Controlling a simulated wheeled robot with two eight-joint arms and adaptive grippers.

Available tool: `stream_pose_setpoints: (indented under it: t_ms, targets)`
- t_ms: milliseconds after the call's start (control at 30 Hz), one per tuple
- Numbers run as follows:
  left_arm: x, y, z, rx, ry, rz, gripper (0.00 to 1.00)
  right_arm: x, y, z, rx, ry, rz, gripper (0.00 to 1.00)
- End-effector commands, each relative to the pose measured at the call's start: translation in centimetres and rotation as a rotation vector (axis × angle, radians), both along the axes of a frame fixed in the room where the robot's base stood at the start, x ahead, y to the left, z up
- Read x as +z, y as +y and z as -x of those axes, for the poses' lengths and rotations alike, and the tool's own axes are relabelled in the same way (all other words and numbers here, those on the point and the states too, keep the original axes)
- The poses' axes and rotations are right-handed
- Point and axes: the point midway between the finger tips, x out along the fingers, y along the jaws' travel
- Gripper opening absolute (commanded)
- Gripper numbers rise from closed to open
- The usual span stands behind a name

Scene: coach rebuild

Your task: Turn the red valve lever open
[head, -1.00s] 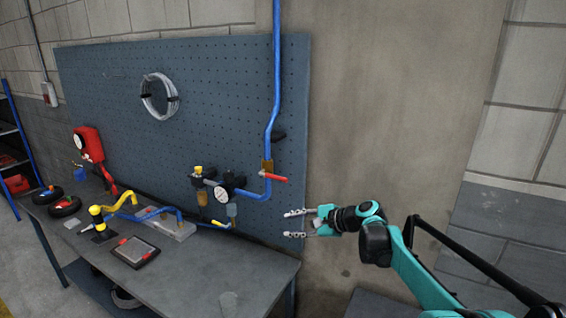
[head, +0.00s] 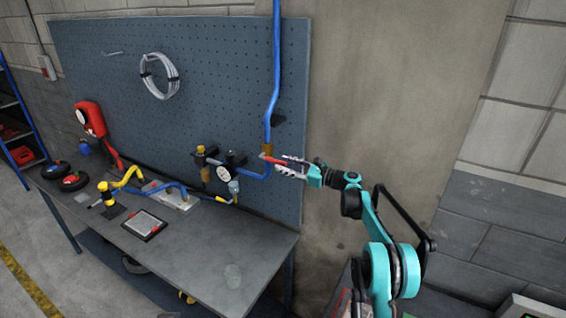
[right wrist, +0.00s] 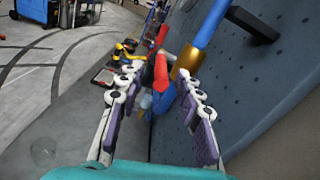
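The red valve lever (head: 272,159) sticks out roughly level to the right from the brass valve (head: 267,148) on the blue pipe (head: 272,90). My right gripper (head: 290,167) is at the lever's free end, its fingers reaching toward the valve. In the right wrist view, the open fingers of my right gripper (right wrist: 158,90) lie on either side of the red lever (right wrist: 161,72), with a gap showing on both sides. The brass valve (right wrist: 187,62) is just beyond the fingertips. My left gripper is not in view.
A blue pegboard (head: 200,110) stands close behind the valve. A regulator with a gauge (head: 222,172) sits left of the lever. The workbench (head: 215,250) below holds a tablet-like panel (head: 143,225) and hoses. Bare wall lies to the right.

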Motion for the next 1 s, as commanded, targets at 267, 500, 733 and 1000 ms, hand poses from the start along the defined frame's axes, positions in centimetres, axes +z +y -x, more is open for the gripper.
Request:
stream_pose_setpoints:
  t_ms: [267,500,733,1000]
  targets:
    - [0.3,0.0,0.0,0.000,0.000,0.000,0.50,0.0,1.1,-0.8,-0.001,0.000,0.001,0.35]
    - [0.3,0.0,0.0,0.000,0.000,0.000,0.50,0.0,1.1,-0.8,-0.001,0.000,0.001,0.11]
    - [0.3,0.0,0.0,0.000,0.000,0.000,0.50,0.0,1.1,-0.7,-0.001,0.000,0.001,0.00]
    - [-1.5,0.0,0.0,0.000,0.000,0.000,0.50,-1.0,1.1,-0.7,-0.001,-0.028,-0.042,0.00]
